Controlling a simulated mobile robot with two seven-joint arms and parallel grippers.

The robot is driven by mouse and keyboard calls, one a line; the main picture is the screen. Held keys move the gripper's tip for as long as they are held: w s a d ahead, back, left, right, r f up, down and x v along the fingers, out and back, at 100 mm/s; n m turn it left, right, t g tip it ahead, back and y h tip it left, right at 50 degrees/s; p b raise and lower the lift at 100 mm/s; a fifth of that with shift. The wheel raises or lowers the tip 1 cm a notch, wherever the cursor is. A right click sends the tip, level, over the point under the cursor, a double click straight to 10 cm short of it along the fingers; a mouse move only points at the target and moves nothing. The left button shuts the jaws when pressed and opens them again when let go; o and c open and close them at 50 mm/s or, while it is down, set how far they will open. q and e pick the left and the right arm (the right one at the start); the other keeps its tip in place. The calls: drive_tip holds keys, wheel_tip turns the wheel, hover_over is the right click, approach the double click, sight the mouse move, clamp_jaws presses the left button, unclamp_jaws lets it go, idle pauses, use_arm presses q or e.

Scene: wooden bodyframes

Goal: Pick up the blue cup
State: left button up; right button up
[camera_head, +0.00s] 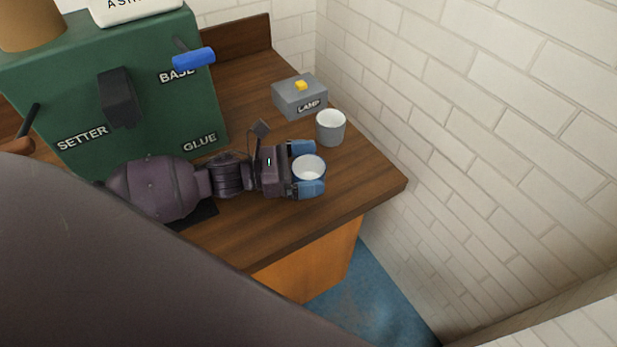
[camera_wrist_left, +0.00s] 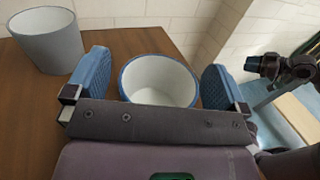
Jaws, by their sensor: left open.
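The blue cup (camera_head: 309,168) stands upright on the wooden counter, with a white inside and a blue rim. My left gripper (camera_head: 308,170) is open, with one blue finger pad on each side of the cup. In the left wrist view the cup (camera_wrist_left: 160,80) sits between the two pads of the left gripper (camera_wrist_left: 158,85), with a visible gap on each side. The lower part of the cup is hidden by the gripper body there. My right gripper cannot be made out in the head view.
A grey cup (camera_head: 331,128) stands close behind the blue cup, and it also shows in the left wrist view (camera_wrist_left: 50,45). A grey lamp box (camera_head: 300,98) with a yellow button is farther back. A green machine (camera_head: 60,90) stands at left. The counter's right edge is near.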

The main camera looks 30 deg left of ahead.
use_arm(q)
drive_tip(key=c, duration=1.1)
